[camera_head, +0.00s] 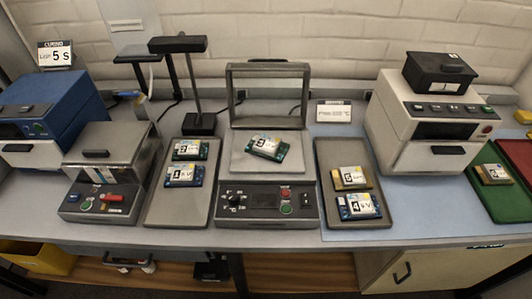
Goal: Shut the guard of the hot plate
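The hot plate (242,165) stands in the middle of the bench, with a dark control panel (262,200) along its front. Its guard (268,66), a dark-framed see-through panel, stands upright at the back edge of the plate, so it is open. A green circuit board (278,153) with a white numbered label lies on the plate. Neither of my grippers shows in the head view.
A grey tray (176,212) with two boards lies left of the hot plate, and another tray (347,151) with two boards lies right. A lamp-like stand (188,75) rises behind left. A metal-hooded device (110,148) and a white oven (403,145) stand farther out.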

